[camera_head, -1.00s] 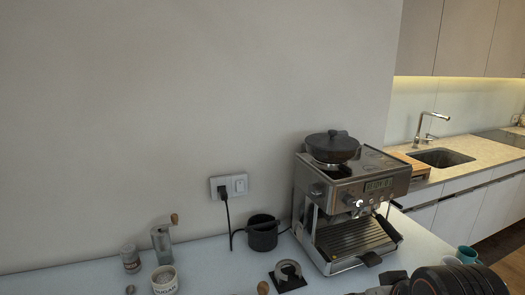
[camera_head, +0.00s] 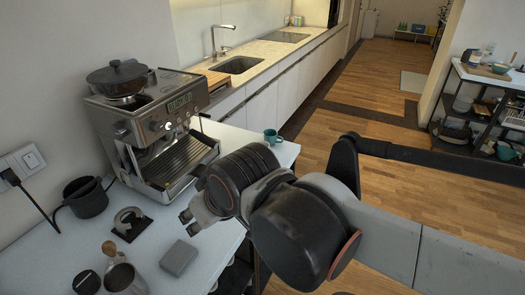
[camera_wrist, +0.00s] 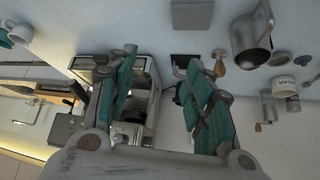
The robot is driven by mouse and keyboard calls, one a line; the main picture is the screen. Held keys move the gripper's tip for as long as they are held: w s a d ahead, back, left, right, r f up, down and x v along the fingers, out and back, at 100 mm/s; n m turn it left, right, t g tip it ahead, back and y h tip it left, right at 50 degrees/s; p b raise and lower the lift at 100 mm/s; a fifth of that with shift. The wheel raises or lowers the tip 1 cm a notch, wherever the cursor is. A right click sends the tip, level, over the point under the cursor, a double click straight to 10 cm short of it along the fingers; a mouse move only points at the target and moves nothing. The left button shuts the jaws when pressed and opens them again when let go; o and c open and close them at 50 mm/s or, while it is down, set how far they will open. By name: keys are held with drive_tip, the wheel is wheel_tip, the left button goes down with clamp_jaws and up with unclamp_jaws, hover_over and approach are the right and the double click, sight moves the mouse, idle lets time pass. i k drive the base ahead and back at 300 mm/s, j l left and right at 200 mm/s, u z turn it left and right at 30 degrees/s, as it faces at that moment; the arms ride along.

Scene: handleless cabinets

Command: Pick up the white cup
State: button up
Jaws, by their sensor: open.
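In the wrist view, a small pale cup (camera_wrist: 20,33) sits at the upper left edge of the counter, well to the left of the fingers, beside a teal cup (camera_wrist: 5,40) that is cut off by the frame. I cannot make out a white cup in the head view. A teal mug (camera_head: 271,136) stands near the counter's right edge there. My gripper (camera_head: 188,217) is above the counter in front of the coffee machine. In the wrist view my gripper (camera_wrist: 162,58) has its two teal-padded fingers spread, with nothing between them.
The coffee machine (camera_head: 155,130) stands at the back of the counter, bearing a black pot (camera_head: 117,78). A black container (camera_head: 86,197), a tamper stand (camera_head: 129,224), a grey block (camera_head: 178,258) and a metal pitcher (camera_head: 122,278) occupy the near left.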

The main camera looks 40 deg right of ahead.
sight(265, 143)
drive_tip(key=i+l, duration=0.1)
drive_tip(key=l, duration=0.3)
drive_tip(key=i+l, duration=0.1)
drive_tip(key=l, duration=0.25)
drive_tip(key=i+l, duration=0.1)
drive_tip(key=l, duration=0.65)
drive_tip(key=i, duration=0.05)
